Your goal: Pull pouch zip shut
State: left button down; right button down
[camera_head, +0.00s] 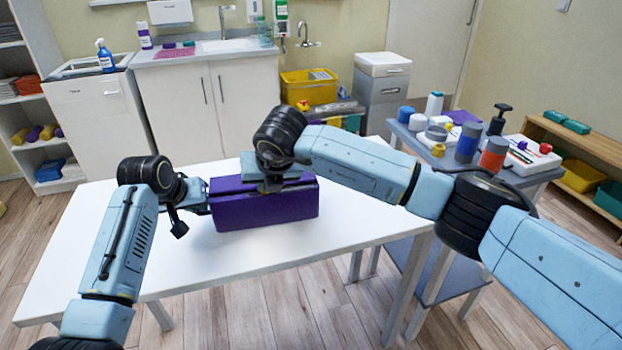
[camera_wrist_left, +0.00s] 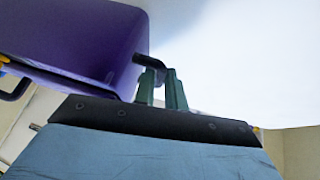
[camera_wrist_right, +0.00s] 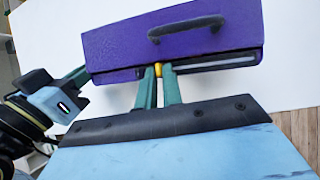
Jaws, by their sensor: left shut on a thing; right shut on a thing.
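A purple box-shaped pouch (camera_head: 265,208) lies on the white table (camera_head: 150,265). In the right wrist view the pouch (camera_wrist_right: 120,45) shows a black handle (camera_wrist_right: 187,29) and a zip slot (camera_wrist_right: 212,63) along its near edge. My right gripper (camera_wrist_right: 159,75) is shut on the yellow zip pull (camera_wrist_right: 158,69); the slot gapes to the right of it. My left gripper (camera_wrist_left: 162,85) is shut on a black tab (camera_wrist_left: 148,64) at the pouch's left end. In the head view my right gripper hides part of the pouch's top.
A side table (camera_head: 540,177) with bottles, cups and a white tray stands close on the right. A sink counter (camera_head: 180,60) and a yellow bin (camera_head: 308,88) stand behind. The white table is bare in front of the pouch.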

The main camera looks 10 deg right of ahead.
pick_arm(q)
jog(key=shift+s+d+f, duration=0.1)
jog(key=shift+f, duration=0.15)
pick_arm(e)
jog(key=shift+a, duration=1.4)
jog(key=c, duration=1.4)
grip_release()
jog(key=shift+d, duration=0.1)
jog(key=shift+o, duration=0.2)
pick_arm(q)
jog(key=shift+a, duration=0.2)
jog(key=c, duration=1.5)
grip_release()
jog(key=shift+r, duration=0.15)
pick_arm(e)
notch_tip(320, 180, up, 8)
